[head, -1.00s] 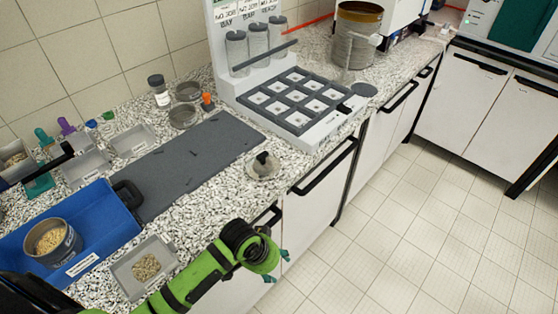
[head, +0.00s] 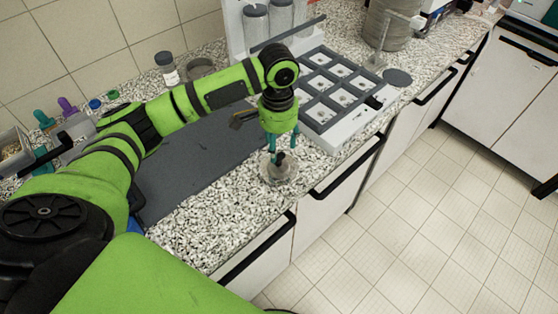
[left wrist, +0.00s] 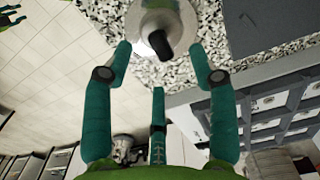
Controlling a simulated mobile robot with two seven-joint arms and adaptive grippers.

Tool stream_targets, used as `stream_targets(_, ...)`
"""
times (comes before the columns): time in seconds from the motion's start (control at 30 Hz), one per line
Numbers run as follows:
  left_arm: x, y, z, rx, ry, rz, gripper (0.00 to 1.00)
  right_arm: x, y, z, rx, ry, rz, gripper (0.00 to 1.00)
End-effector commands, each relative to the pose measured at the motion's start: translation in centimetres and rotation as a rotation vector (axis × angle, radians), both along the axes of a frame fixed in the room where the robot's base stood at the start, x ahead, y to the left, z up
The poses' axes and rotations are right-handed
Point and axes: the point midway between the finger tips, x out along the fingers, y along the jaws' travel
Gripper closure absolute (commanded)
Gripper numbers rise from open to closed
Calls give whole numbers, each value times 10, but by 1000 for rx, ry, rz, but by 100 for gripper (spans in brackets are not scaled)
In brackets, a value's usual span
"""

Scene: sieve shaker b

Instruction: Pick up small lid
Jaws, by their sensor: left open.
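The small lid (head: 281,174) is a pale round disc with a black knob, lying on the speckled counter near its front edge. My left gripper (head: 273,153) points down right above it, with open teal fingers close to the knob. In the left wrist view the lid (left wrist: 160,28) and its black knob lie just beyond and between the open fingertips (left wrist: 160,50). I see no grip on it. A small green and teal piece at the top left corner of the wrist view looks like my right gripper (left wrist: 9,16), too small to read.
A white rack with dark square compartments (head: 345,120) stands close to the right of the lid. A dark grey mat (head: 205,165) lies to the left, partly behind my arm. A grey disc (head: 398,77) lies at the rack's right end. The counter drops to drawers (head: 325,205) in front.

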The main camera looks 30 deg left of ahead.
Motion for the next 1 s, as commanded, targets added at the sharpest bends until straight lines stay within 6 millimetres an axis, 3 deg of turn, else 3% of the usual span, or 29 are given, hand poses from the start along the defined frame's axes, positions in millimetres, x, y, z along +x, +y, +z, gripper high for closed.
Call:
stream_targets(0.2, -1, -3, -25, 0, 3, -1, 42, -13, -4, 18, -7, 21, 2, 64)
stream_targets(0.4, 0, -5, -53, 0, 0, -2, 42, -13, -6, 24, -9, 20, 1, 64)
stream_targets(0.67, 0, -5, -58, 0, -4, -3, 42, -6, -5, 24, -7, 9, 1, 64)
stream_targets(0.7, 0, -5, -58, 0, -4, -3, 46, -5, -5, 24, -7, 8, 1, 64)
stream_targets(0.83, 0, -5, -58, -1, -4, -3, 98, -5, -5, 24, -7, 7, 1, 64)
stream_targets(1.0, 0, -5, -58, 0, -4, -3, 100, -5, -5, 24, -7, 6, 1, 64)
